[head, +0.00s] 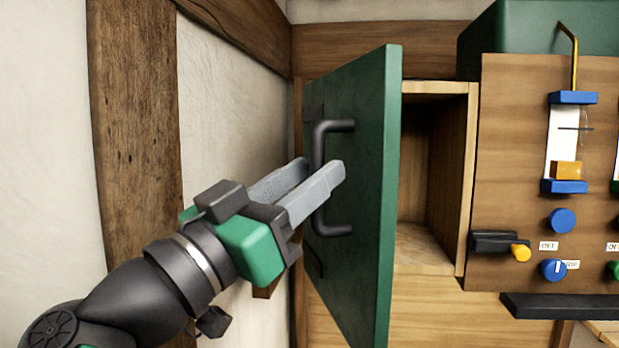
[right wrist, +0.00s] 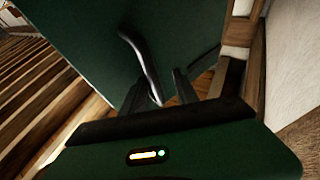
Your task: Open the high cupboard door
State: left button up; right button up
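The green cupboard door (head: 365,190) stands swung well out from the wooden cupboard (head: 468,170), and the inside shows to its right. The dark handle (head: 334,126) is on the door's left-facing side in the head view. My right gripper (head: 320,168) reaches it from the lower left, its two grey fingers apart. One finger covers part of the handle's bar. In the right wrist view the green door (right wrist: 80,30) fills the top, and the handle (right wrist: 141,55) runs down between the spread fingers (right wrist: 160,85). Whether they touch it is unclear. My left gripper is not in view.
A wooden panel (head: 510,150) with blue knobs, a yellow-tipped lever (head: 521,253) and a gauge stands right of the cupboard. A dark green box (head: 545,30) is above it. A timber post (head: 135,130) and pale wall are at left, close to my right arm.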

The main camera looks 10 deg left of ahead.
jog(key=b+v, duration=0.2)
jog(key=v, duration=0.5)
jog(key=shift+w+a, duration=0.2)
